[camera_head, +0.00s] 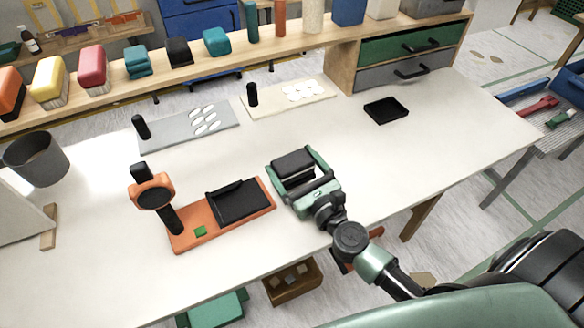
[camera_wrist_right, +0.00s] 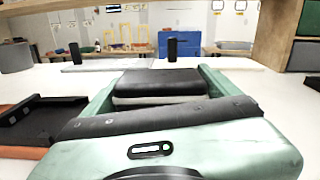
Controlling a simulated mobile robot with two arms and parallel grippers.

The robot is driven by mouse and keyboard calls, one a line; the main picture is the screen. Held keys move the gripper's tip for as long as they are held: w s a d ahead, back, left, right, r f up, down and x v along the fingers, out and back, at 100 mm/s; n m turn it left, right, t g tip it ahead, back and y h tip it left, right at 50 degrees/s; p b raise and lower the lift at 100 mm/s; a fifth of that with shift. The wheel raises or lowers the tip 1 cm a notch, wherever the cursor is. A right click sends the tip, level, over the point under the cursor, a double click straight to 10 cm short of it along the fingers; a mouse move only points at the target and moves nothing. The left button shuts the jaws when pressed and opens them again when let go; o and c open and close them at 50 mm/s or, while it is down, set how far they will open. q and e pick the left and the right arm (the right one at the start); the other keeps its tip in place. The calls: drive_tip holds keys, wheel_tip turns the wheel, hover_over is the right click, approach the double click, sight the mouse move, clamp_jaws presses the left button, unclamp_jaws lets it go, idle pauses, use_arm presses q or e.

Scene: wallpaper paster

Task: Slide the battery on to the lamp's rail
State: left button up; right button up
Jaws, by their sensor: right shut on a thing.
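The lamp (camera_head: 154,196) is orange with a black stem and stands on an orange base (camera_head: 194,236) on the white table. A black rail (camera_head: 238,201) lies on the right part of that base, and it also shows at the left of the right wrist view (camera_wrist_right: 38,119). My green right gripper (camera_head: 305,175) is just right of the rail, shut on the black battery (camera_head: 293,164). In the right wrist view the battery (camera_wrist_right: 160,84) sits between the two green fingers, with a pale lower part. It is apart from the rail. My left gripper is not in view.
A small black tray (camera_head: 386,110) lies at the back right. A grey plate (camera_head: 165,133) and a cream plate (camera_head: 270,105), each with white ovals and a black post, lie behind. A dark bin (camera_head: 37,158) stands at the left. The table between gripper and tray is clear.

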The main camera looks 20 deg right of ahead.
drive_tip(key=shift+s+d+r, duration=0.1)
drive_tip(key=shift+r, duration=0.1)
drive_tip(key=shift+s+a+p, duration=0.15)
drive_tip(key=shift+a+p, duration=0.05)
drive_tip(key=shift+a, duration=1.3)
drive_tip(key=shift+s+a+p, duration=0.15)
drive_tip(key=shift+a+p, duration=0.05)
drive_tip(key=shift+a, duration=1.25)
drive_tip(key=shift+s+a, duration=0.15)
drive_tip(key=shift+a, duration=1.3)
drive_tip(key=shift+s+a+b, duration=0.1)
drive_tip(key=shift+s+a, duration=0.05)
drive_tip(key=shift+a, duration=1.25)
drive_tip(key=shift+s+a+b, duration=0.1)
drive_tip(key=shift+s+a, duration=0.1)
drive_tip(key=shift+a, duration=1.25)
drive_tip(key=shift+s+a+b, duration=0.1)
drive_tip(key=shift+s+a, duration=0.05)
drive_tip(key=shift+a, duration=1.25)
drive_tip(key=o, duration=1.8)
drive_tip(key=shift+c, duration=0.2)
drive_tip(key=shift+f, duration=0.15)
